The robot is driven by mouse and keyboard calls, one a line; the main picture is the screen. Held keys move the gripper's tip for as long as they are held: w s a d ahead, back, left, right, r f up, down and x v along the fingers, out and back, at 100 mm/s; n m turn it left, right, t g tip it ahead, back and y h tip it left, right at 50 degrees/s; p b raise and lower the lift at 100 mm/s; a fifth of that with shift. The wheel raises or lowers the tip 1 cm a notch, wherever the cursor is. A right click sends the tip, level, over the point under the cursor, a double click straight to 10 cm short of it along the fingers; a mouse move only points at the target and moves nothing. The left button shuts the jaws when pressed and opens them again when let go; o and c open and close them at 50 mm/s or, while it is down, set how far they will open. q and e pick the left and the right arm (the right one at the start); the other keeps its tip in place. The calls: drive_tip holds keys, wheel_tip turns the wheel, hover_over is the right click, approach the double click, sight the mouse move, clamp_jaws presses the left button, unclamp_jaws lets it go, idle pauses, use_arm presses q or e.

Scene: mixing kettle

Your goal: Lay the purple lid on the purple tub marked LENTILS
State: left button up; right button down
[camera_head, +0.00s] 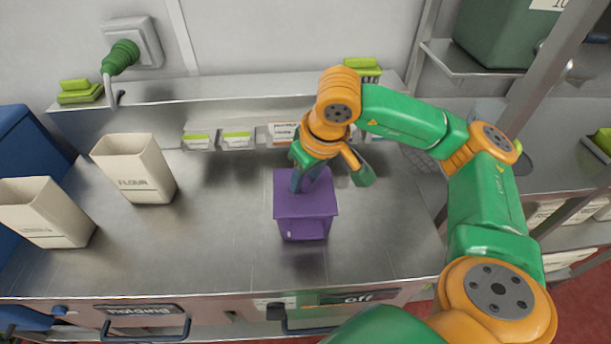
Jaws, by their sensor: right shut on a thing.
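The purple tub (304,228) stands upright on the steel worktop, near the middle of the view. Its front shows a small pale mark, and I cannot read LENTILS on it. The purple lid (289,194) is over the tub's mouth, roughly level and lined up with it. I cannot tell whether it rests fully on the rim. My right gripper (331,177) is directly above and behind the tub, pointing down, shut on the lid. Its fingers partly hide the lid's top and where they grip it. My left gripper is not in view.
Two cream containers, one marked FLOUR (134,170) and another (44,214), stand at the left. A back shelf (220,90) holds green blocks, with small labelled bins below it. A dark green bin (508,35) is at upper right. The worktop around the tub is clear.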

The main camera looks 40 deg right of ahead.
sight(313, 199)
drive_tip(key=shift+f, duration=0.2)
unclamp_jaws()
drive_tip(key=p+v, duration=0.4)
drive_tip(key=v, duration=0.3)
idle(0.8)
drive_tip(key=shift+s, duration=0.1)
